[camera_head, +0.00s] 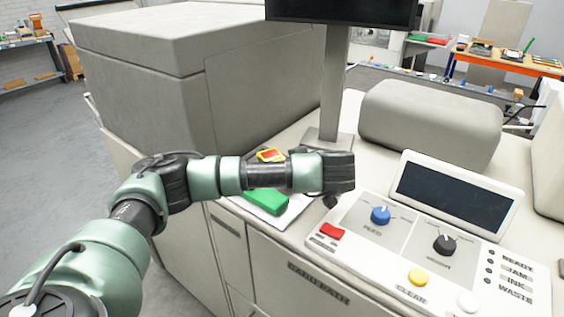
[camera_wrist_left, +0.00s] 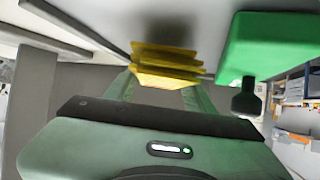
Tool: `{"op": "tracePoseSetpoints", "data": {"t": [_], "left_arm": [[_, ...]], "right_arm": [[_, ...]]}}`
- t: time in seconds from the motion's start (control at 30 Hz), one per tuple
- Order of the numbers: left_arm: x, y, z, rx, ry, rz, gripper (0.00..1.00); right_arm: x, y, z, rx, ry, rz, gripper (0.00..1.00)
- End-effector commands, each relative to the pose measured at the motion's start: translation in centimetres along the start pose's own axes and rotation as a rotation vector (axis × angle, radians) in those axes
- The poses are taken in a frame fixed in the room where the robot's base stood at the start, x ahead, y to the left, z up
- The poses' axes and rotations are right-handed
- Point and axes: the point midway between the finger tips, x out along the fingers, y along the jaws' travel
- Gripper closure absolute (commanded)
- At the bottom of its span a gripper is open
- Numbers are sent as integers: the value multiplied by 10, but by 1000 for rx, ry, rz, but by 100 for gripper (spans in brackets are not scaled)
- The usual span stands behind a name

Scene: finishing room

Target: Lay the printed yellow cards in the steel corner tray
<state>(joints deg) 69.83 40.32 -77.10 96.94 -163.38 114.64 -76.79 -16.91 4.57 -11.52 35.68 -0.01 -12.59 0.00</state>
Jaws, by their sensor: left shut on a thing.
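My left gripper (camera_wrist_left: 166,78) is shut on yellow cards (camera_wrist_left: 165,62), which show edge-on as several layers between its green fingers in the left wrist view. In the head view my left arm reaches across the machine and hides the gripper's fingers. A yellow card with a red print (camera_head: 270,155) shows just behind the arm; I cannot tell whether it is one of the held cards. A pale flat plate (camera_head: 284,219) lies under a green block on the machine's ledge; I cannot tell whether it is the steel corner tray. My right gripper is not in view.
The green block (camera_head: 266,201) lies in front of my arm, and it also shows close beside the cards in the wrist view (camera_wrist_left: 268,45). A control panel with knobs (camera_head: 381,215) and a tilted screen (camera_head: 455,194) stands at right. A monitor post (camera_head: 333,90) rises behind.

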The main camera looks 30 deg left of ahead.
Motion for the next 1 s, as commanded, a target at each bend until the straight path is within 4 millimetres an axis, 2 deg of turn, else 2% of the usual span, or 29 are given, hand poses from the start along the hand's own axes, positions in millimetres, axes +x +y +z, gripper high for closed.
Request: {"op": "tracePoseSetpoints", "data": {"t": [0.1,1.0], "left_arm": [[4,0,6,-1,1,1,100],[8,0,14,-1,1,0,100]], "right_arm": [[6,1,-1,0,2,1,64],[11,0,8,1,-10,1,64]]}}
